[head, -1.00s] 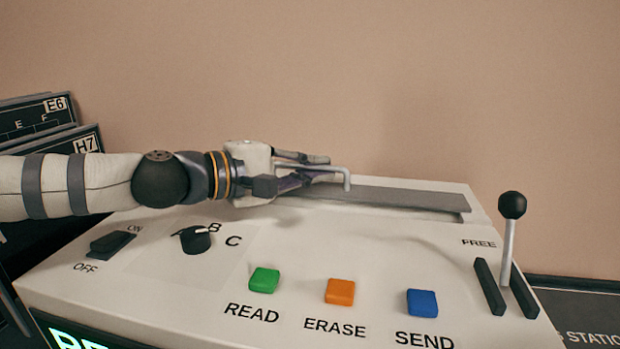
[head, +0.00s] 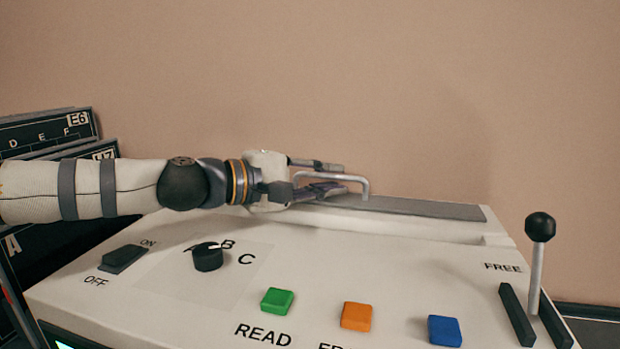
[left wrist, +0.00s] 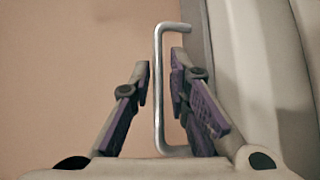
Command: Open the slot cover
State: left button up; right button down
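The slot cover (head: 420,208) is a long grey strip along the back of the console top. A bent metal handle (head: 365,184) stands at its left part; it also shows in the left wrist view (left wrist: 158,90). My left gripper (head: 335,178) reaches in from the left to the handle. In the left wrist view, its fingers (left wrist: 163,85) are apart on either side of the handle bar, with small gaps showing. Whether a finger touches the handle is unclear. My right gripper is in neither view.
The console top carries an ON/OFF switch (head: 123,258), a dial (head: 208,257), green (head: 277,301), orange (head: 356,316) and blue (head: 444,330) buttons, and a ball-topped lever (head: 540,227). Labelled dark panels (head: 50,130) stand at the left. A plain wall is behind.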

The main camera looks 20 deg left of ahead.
pick_arm(q)
jog(key=v, duration=1)
jog(key=shift+s+a, duration=0.2)
